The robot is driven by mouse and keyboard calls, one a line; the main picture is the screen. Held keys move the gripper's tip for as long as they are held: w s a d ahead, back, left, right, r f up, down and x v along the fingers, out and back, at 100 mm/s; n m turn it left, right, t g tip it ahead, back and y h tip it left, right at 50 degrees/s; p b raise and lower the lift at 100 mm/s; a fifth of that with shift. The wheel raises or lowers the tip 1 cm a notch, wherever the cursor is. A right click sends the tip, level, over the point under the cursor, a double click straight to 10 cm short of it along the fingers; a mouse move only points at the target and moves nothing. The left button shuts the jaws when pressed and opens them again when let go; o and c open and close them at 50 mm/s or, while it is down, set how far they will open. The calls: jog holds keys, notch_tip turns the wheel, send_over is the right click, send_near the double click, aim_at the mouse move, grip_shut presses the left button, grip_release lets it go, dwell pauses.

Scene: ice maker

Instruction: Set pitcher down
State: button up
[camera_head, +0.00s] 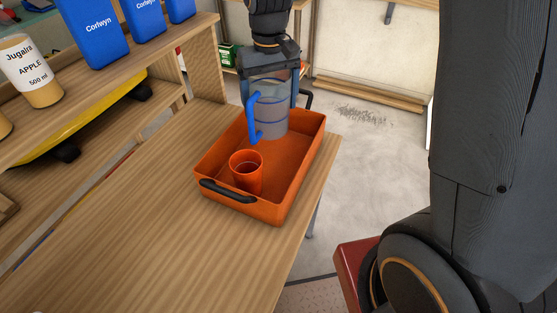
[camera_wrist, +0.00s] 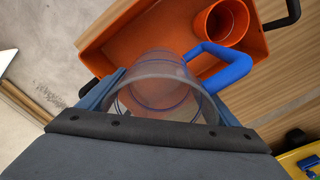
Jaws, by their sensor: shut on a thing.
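A clear pitcher (camera_head: 272,112) with blue rings and a blue handle (camera_head: 252,116) is upright at the far end of an orange tray. My gripper (camera_head: 270,86) points down from above and is shut on the pitcher's body. In the wrist view the pitcher (camera_wrist: 165,92) sits between the fingers, its blue handle (camera_wrist: 222,66) toward the upper right. I cannot tell whether its base touches the tray floor. An orange cup (camera_head: 246,172) stands in the near end of the tray; it also shows in the wrist view (camera_wrist: 222,22).
The orange tray (camera_head: 286,205) with black handles lies on the wooden table (camera_head: 150,215), near its right edge. A shelf at the left holds blue Corlwyn containers (camera_head: 96,32) and a Jugalra apple bottle (camera_head: 30,72). The near table is bare.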

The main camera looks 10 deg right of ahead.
aim_at(274, 132)
jog(key=shift+d+f, duration=0.25)
jog(key=shift+f, duration=0.05)
notch_tip(274, 132, down, 9)
jog(key=shift+d+f+p, duration=0.15)
jog(key=shift+f+p, duration=0.05)
jog(key=shift+p, duration=0.75)
jog(key=shift+f, duration=0.2)
jog(key=o, duration=1.2)
